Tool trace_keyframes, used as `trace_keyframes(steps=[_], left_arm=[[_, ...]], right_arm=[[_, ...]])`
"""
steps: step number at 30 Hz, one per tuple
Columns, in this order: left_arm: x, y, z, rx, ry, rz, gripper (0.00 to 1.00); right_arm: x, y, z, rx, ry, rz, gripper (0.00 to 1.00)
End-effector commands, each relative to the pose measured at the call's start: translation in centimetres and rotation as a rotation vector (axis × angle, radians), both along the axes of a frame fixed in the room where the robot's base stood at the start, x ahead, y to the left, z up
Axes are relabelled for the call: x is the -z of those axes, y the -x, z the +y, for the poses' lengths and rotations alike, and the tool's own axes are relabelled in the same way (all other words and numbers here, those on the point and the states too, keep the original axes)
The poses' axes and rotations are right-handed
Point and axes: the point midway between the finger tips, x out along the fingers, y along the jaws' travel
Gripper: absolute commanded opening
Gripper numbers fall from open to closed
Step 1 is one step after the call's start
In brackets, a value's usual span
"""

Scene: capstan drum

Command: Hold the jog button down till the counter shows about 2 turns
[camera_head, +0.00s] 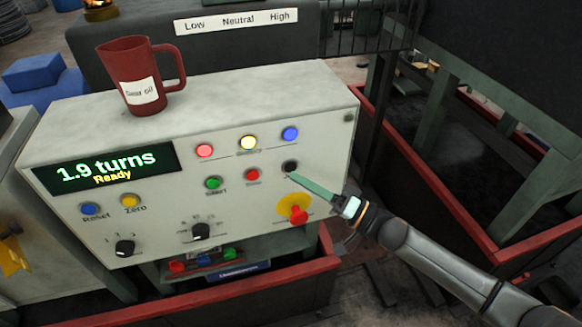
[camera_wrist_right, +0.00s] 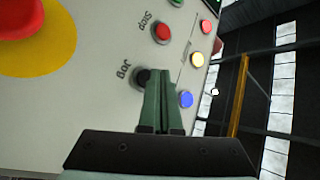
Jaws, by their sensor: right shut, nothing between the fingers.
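The control panel (camera_head: 120,235) has a dark counter display (camera_head: 105,165) that reads "1.9 turns" with "Ready" below it. The black jog button (camera_head: 290,166) is at the panel's right side; in the right wrist view the button (camera_wrist_right: 142,77) sits beside the "JOG" label. My right gripper (camera_head: 293,177) reaches in from the right with its fingers shut and empty. In the right wrist view the fingertips (camera_wrist_right: 164,84) partly cover the button's edge. I cannot tell whether they touch it. My left gripper is not in view.
A red stop button on a yellow disc (camera_head: 296,212) is just below my right fingers. Red stop (camera_head: 253,174) and green start (camera_head: 213,183) buttons lie to the left, with a blue lamp (camera_head: 290,134) above. A red mug (camera_head: 138,78) stands on the panel's top.

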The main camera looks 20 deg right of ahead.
Motion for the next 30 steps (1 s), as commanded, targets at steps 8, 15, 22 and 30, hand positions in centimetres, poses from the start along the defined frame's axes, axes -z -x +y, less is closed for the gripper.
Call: trace_keyframes(steps=[8, 15, 22, 30], left_arm=[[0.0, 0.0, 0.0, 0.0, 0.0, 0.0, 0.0], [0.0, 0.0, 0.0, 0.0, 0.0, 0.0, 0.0], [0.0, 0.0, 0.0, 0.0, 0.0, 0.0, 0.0], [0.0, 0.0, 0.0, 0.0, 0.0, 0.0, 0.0]], right_arm=[[0.0, -0.6, 0.0, 0.0, 0.0, 0.0, 0.0], [0.0, -0.9, 0.0, 0.0, 0.0, 0.0, 0.0], [0.0, -0.9, 0.0, 0.0, 0.0, 0.0, 0.0], [0.0, -1.2, 0.0, 0.0, 0.0, 0.0, 0.0]])
